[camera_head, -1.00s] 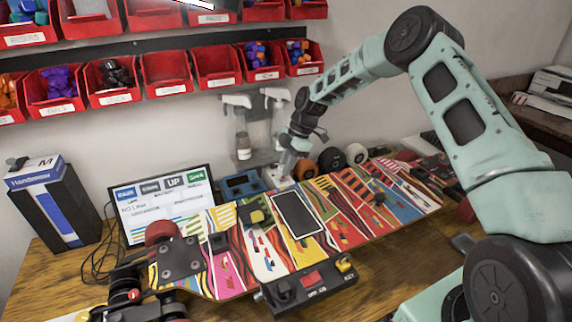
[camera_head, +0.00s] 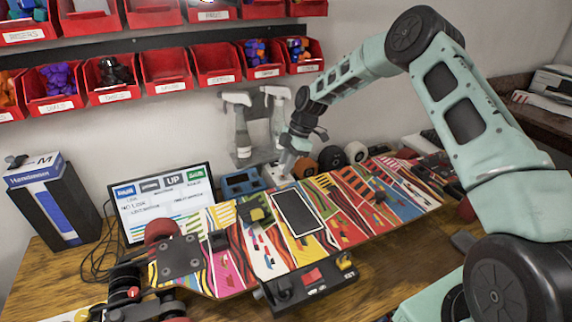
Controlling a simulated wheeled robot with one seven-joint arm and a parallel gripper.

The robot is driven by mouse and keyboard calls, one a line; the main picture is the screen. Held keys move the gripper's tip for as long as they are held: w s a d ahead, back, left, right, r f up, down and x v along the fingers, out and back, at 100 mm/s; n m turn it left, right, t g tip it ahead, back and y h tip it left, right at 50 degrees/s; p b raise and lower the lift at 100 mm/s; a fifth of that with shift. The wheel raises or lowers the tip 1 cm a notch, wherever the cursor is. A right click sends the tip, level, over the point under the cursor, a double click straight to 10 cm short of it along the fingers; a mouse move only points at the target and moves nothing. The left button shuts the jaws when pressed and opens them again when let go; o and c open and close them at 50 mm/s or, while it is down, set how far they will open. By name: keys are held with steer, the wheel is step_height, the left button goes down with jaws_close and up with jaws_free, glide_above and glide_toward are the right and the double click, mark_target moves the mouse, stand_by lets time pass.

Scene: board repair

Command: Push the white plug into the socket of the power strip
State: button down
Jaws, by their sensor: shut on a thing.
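My gripper (camera_head: 286,165) points down behind the long patterned board, at the back of the bench. It is shut on the white plug, which is small and mostly hidden by the fingers. A pale block that looks like the power strip (camera_head: 275,177) sits right under the fingertips, between the blue device and the dark wheels. The socket is hidden, and I cannot tell how deep the plug sits in it.
The patterned board (camera_head: 340,222) fills the bench middle, with a dark tablet (camera_head: 298,212) on it. A blue device (camera_head: 241,182), wheels (camera_head: 332,159) and spray bottles (camera_head: 240,125) crowd around my gripper. A screen (camera_head: 165,205) stands left. Red bins (camera_head: 165,72) hang above.

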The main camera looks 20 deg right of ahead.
steer(key=shift+f+b, duration=0.7)
steer(key=shift+f, duration=0.35)
stand_by(1.6)
steer(key=c, duration=0.9)
jaws_free()
steer(key=shift+r, duration=0.2)
steer(key=shift+r+p, duration=0.7)
steer(key=shift+r, duration=0.4)
steer(key=shift+r, duration=0.3)
steer(key=shift+r+p, duration=1.85)
steer(key=shift+r, duration=1.15)
